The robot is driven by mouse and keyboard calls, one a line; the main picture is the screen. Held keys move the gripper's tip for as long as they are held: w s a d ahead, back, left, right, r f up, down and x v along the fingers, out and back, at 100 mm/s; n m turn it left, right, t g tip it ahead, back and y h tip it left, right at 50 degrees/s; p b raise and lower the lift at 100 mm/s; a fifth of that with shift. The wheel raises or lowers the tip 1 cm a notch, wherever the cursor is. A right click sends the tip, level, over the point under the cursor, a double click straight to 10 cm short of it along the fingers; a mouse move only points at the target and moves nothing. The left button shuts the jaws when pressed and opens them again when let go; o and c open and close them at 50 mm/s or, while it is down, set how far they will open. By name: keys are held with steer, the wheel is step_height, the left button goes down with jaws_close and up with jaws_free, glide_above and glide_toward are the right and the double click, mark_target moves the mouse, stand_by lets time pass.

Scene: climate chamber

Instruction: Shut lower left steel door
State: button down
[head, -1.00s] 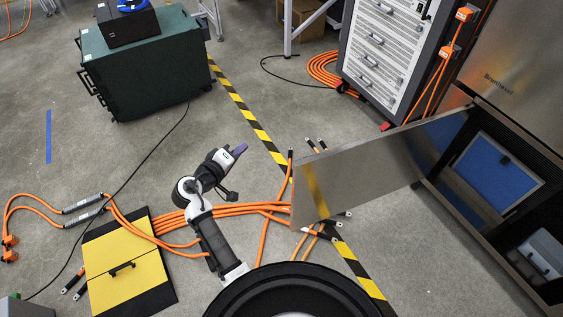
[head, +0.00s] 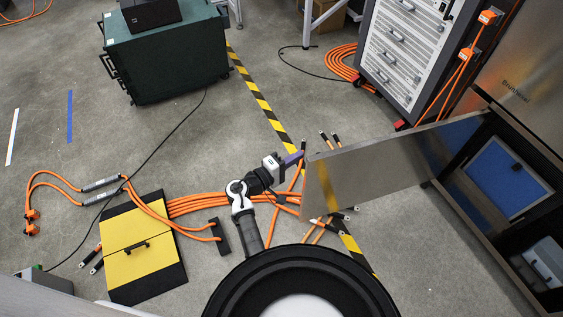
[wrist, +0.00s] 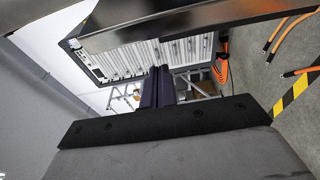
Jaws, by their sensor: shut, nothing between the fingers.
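The lower left steel door (head: 370,165) stands wide open in the head view, swung out from the steel chamber (head: 515,85) on the right. Its free edge points left toward my arm. My gripper (head: 294,159) has dark purple fingers that are shut and empty. It is just left of the door's free edge; I cannot tell whether it touches. In the wrist view the shut fingers (wrist: 160,86) point ahead, and a steel panel, likely the door (wrist: 150,32), crosses the upper part.
Inside the chamber are a blue panel (head: 497,178) and a grey case (head: 545,262). A white drawer rack (head: 400,55) stands behind the door. A green cabinet (head: 165,60) stands at the back left.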

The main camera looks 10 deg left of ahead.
steer(key=shift+s+d+p, duration=0.2)
steer(key=shift+s+d, duration=0.15)
steer(key=shift+s, duration=0.5)
steer(key=shift+s+d+p, duration=0.15)
steer(key=shift+s+d, duration=0.2)
steer(key=shift+s, duration=0.45)
